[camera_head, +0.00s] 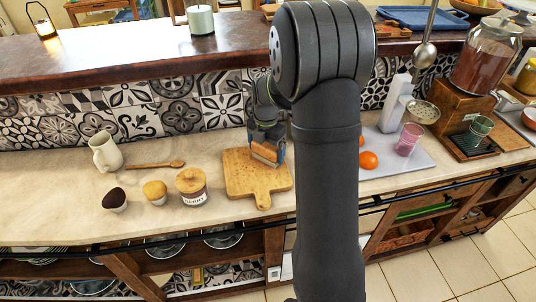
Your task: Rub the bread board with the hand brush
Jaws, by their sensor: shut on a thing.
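The bread board (240,178) is a light wooden board with a short handle pointing to the front. It lies flat on the pale counter, left of my arm. My gripper (267,150) is over the right part of the board, pointing down. It is shut on the hand brush (264,154), a small tan block low between the jaws. The brush is at or just above the board; I cannot tell whether it touches. Its underside is hidden.
Right of my arm are a grey tray (398,160), an orange (369,160) and a pink glass (408,139). The tiled wall is close behind.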

